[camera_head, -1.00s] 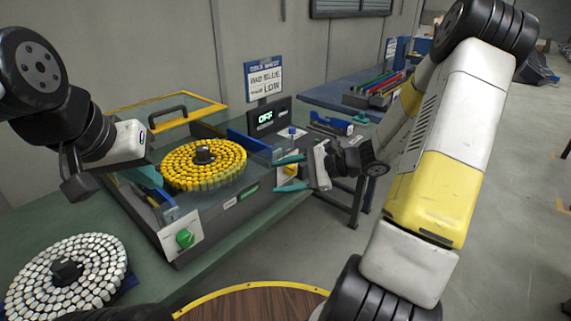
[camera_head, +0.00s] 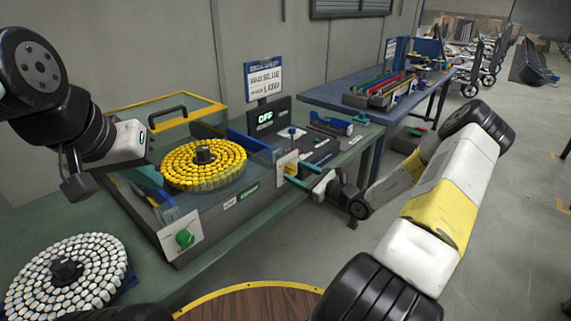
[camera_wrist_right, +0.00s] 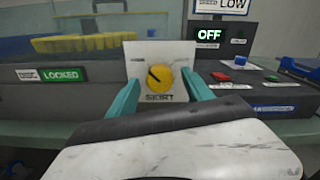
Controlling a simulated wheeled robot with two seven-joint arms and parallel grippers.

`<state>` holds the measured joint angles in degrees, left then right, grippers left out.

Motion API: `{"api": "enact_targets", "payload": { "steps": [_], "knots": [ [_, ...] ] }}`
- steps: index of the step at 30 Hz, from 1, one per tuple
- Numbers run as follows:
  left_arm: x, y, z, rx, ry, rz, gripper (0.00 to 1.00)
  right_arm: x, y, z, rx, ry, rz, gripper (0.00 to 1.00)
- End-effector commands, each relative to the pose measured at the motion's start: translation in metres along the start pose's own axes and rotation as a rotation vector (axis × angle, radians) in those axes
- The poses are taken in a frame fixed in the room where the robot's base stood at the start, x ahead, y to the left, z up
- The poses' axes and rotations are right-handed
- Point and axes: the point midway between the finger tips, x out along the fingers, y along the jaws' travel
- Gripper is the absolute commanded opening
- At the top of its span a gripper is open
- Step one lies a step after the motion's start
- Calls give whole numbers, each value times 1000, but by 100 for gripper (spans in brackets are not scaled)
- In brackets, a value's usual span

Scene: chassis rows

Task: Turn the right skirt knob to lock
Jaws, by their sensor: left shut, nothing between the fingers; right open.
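The right skirt knob is a yellow knob (camera_wrist_right: 160,77) on a white plate marked SKIRT (camera_wrist_right: 174,53) in the right wrist view. Its dark pointer line tilts to the upper left. In the head view, the white plate (camera_head: 288,168) stands at the machine's right front corner, with the knob mostly hidden. My right gripper (camera_head: 296,173) is open in front of that plate. Its teal fingers (camera_wrist_right: 161,95) stand either side of the knob's lower part; I cannot tell if they touch it. My left gripper (camera_head: 152,178) is shut and empty at the machine's left side.
The machine holds a disc of yellow vials (camera_head: 225,172); a green knob (camera_head: 185,238) is on its left front. A display (camera_wrist_right: 208,36) reads OFF, and a label (camera_wrist_right: 60,75) reads LOCKED. A white-vial disc (camera_head: 40,275) lies front left. A blue table (camera_head: 330,95) stands behind.

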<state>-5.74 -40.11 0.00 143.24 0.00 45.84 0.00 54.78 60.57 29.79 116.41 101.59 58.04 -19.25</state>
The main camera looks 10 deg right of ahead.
Motion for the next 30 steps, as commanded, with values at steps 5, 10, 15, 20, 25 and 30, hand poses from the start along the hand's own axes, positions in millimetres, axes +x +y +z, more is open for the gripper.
{"api": "enact_targets", "payload": {
  "steps": [5,10,15,20,25,30],
  "knots": [
    [0,0,0,0,0,0,0,13,0,0,0,0,1,59],
    [0,0,0,0,0,0,0,14,0,0,0,1,1,59],
    [0,0,0,0,0,0,0,14,0,0,-1,1,1,43],
    [0,0,0,0,0,0,0,14,0,0,-1,1,1,12],
    [0,0,0,0,0,0,0,14,0,0,1,1,1,0],
    [0,0,0,0,0,0,0,14,0,0,25,1,1,0]
  ]
}}
